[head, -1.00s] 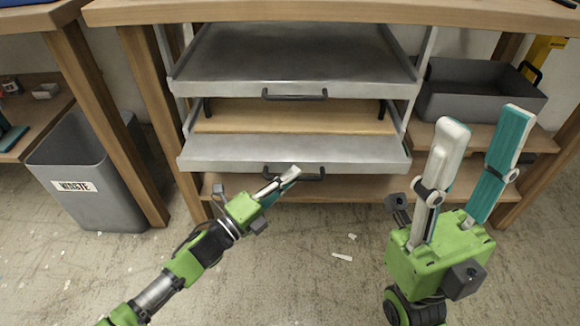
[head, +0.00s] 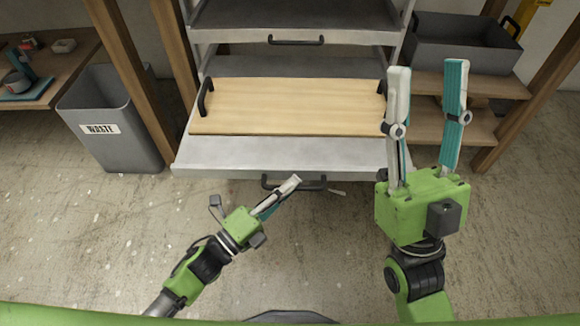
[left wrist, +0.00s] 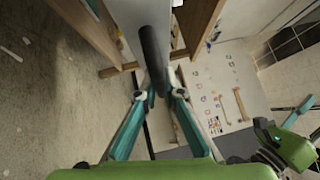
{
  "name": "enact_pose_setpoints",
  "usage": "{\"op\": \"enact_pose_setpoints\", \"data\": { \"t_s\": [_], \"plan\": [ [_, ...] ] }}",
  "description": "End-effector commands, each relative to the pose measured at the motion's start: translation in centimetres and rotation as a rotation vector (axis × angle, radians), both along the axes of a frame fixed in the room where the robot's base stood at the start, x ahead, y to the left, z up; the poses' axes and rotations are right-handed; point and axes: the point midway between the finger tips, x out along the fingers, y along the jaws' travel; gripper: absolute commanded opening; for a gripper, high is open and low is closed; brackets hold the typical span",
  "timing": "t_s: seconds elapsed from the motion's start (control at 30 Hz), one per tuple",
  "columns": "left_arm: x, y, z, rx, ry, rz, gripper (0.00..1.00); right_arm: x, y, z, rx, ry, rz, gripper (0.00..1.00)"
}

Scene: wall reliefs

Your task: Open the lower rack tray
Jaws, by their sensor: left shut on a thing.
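The lower rack tray (head: 290,155) is a grey metal tray pulled well out of the rack toward me. A wooden board with two black handles (head: 290,106) lies in it. Its black front handle (head: 270,182) is at the middle of the front edge. My left gripper (head: 295,182) is shut on this handle; the left wrist view shows the dark bar (left wrist: 153,55) between the fingertips (left wrist: 153,97).
The upper tray (head: 300,37) with its black handle is above and behind. A grey waste bin (head: 110,125) stands on the floor at left. A dark grey crate (head: 465,45) sits on the right shelf. Wooden posts flank the rack. The floor in front is free.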

Motion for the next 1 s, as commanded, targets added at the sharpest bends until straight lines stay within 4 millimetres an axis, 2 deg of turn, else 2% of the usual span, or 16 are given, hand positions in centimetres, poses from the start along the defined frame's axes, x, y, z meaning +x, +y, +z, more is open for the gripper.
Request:
{"op": "enact_pose_setpoints", "data": {
  "t_s": [0.1, 0.3, 0.73, 0.77, 0.8, 1.0],
  "plan": [
    [-1.6, 0.0, 0.0, 0.001, 0.004, 0.001, 0.0, 2.0, 0.4, -0.9, -0.032, 0.102, -0.006, 0.4],
    [-2.9, 0.1, -0.1, 0.002, 0.002, 0.001, 0.0, 3.7, 0.7, -2.2, -0.061, 0.196, -0.01, 0.4],
    [-3.2, 0.1, -0.1, 0.002, 0.001, 0.001, 0.0, 4.1, 0.8, -2.6, -0.068, 0.219, -0.012, 0.4],
    [-3.2, 0.1, -0.1, 0.002, 0.001, 0.001, 0.11, 4.1, 0.8, -2.6, -0.068, 0.219, -0.012, 0.4],
    [-3.2, 0.1, -0.1, 0.002, 0.001, 0.001, 0.17, 4.1, 0.8, -2.6, -0.068, 0.219, -0.012, 0.4],
    [-3.2, 0.1, -0.1, 0.001, 0.0, 0.001, 0.17, 4.1, 0.8, -2.6, -0.068, 0.219, -0.012, 0.4]
  ]
}}
